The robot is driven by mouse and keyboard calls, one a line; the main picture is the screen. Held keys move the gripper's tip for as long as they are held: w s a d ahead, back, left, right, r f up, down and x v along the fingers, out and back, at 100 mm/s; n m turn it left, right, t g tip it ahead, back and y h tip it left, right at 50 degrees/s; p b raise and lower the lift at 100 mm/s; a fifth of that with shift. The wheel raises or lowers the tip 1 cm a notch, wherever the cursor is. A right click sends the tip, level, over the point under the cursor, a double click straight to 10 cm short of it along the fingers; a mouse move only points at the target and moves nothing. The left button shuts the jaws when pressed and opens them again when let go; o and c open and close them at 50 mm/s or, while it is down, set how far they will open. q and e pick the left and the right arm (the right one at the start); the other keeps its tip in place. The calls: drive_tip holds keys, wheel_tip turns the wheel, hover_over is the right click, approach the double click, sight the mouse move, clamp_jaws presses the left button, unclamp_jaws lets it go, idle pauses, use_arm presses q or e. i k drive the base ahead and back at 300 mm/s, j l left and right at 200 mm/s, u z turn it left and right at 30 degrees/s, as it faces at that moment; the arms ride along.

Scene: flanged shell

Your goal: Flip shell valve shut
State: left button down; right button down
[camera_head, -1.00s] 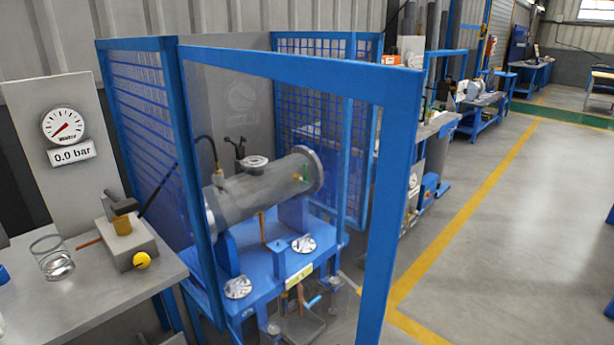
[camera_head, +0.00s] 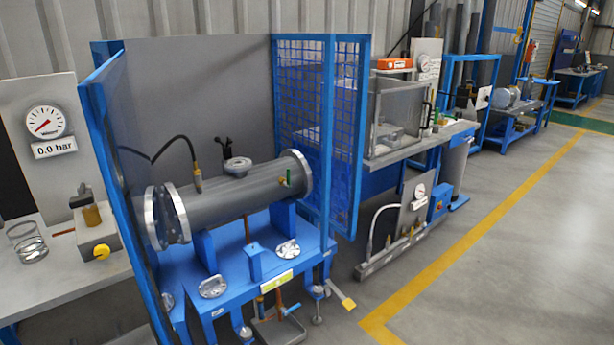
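The grey flanged shell (camera_head: 235,196) lies horizontally on a blue stand (camera_head: 236,280) inside a caged bay. A small brass fitting with a green lever (camera_head: 288,180), seemingly a valve, sits on its side near the right flange (camera_head: 302,174). The lever looks roughly upright, but it is too small to tell its exact setting. A second, blue-handled fitting (camera_head: 291,309) shows low under the stand's front edge. A black hose runs to a brass fitting (camera_head: 197,178) on top of the shell. Neither of my grippers is in view.
A blue-framed panel (camera_head: 112,160) stands at the bay's left, and blue mesh (camera_head: 302,110) at its right. The gauge (camera_head: 45,122) at the left bench reads 0.0 bar. A low rig (camera_head: 400,235) stands right of the bay. Floor beyond the yellow line (camera_head: 450,265) is clear.

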sight(287, 183)
drive_tip(key=i+l+u, duration=0.1)
drive_tip(key=l, duration=0.25)
drive_tip(key=i+l+u, duration=0.1)
drive_tip(key=i+l, duration=0.35)
drive_tip(key=l, duration=0.25)
drive_tip(key=i+l+u, duration=0.15)
drive_tip(key=l, duration=0.25)
drive_tip(key=i+u, duration=0.2)
drive_tip(key=i, duration=0.35)
drive_tip(key=i+l+u, duration=0.15)
drive_tip(key=i, duration=0.4)
drive_tip(key=i+j, duration=0.1)
drive_tip(key=i, duration=0.3)
drive_tip(key=i+j+u, duration=0.1)
drive_tip(key=i, duration=0.25)
